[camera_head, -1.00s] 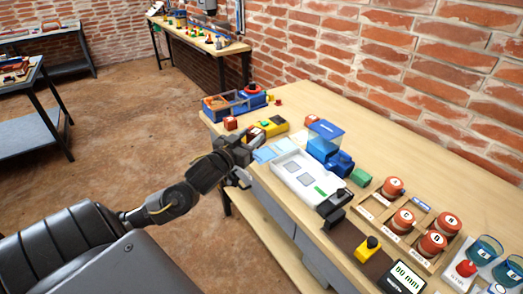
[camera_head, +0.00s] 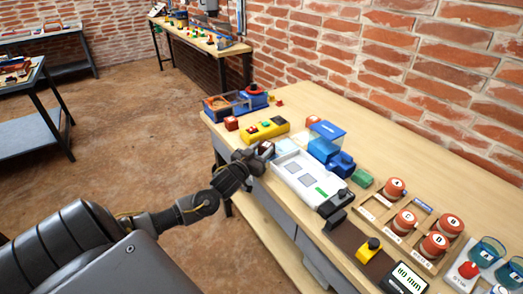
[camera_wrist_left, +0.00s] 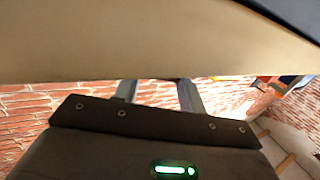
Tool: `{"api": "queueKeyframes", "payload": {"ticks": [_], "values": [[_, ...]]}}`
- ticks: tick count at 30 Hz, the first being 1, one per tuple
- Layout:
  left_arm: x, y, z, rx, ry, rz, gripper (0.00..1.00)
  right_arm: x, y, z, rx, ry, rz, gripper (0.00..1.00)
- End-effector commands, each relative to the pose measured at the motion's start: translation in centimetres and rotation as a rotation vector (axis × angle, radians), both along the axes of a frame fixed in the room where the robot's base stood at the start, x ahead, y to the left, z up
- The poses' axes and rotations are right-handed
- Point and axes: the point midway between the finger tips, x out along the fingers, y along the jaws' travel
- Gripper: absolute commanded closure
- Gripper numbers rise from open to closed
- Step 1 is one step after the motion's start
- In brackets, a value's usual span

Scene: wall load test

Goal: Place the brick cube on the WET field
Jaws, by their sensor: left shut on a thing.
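I cannot read which pad is the WET field, nor tell whether the cube touches a pad. In the left wrist view the fingers (camera_wrist_left: 158,94) run up behind a blurred tan surface, and the cube does not show. My right gripper is not in view.
A white tray (camera_head: 321,200) with grey squares lies just right of the gripper. Red lettered weights (camera_head: 404,222) sit in a wooden rack at right.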

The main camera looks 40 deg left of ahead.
Motion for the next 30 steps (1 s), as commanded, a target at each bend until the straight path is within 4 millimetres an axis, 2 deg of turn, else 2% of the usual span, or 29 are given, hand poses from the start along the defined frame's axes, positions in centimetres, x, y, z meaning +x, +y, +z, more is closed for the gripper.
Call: {"api": "queueKeyframes", "payload": {"ticks": [9,10,12,22,26,30], "values": [[0.0,0.0,-0.2,-0.001,-0.002,0.0,0.86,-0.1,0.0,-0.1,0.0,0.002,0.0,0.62],[0.0,0.0,-0.3,-0.001,0.0,0.0,0.58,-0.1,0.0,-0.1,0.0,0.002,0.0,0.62],[0.0,0.0,-0.2,-0.001,-0.001,0.0,0.51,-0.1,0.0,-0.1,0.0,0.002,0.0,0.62],[-0.2,0.0,0.0,0.0,0.0,0.0,0.51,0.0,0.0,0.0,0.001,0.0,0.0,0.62],[-1.8,-0.2,-0.2,-0.001,0.002,-0.002,0.51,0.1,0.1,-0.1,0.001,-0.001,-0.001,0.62],[-4.8,-0.5,-0.3,-0.001,0.003,-0.002,0.51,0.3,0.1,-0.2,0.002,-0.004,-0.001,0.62]]}}
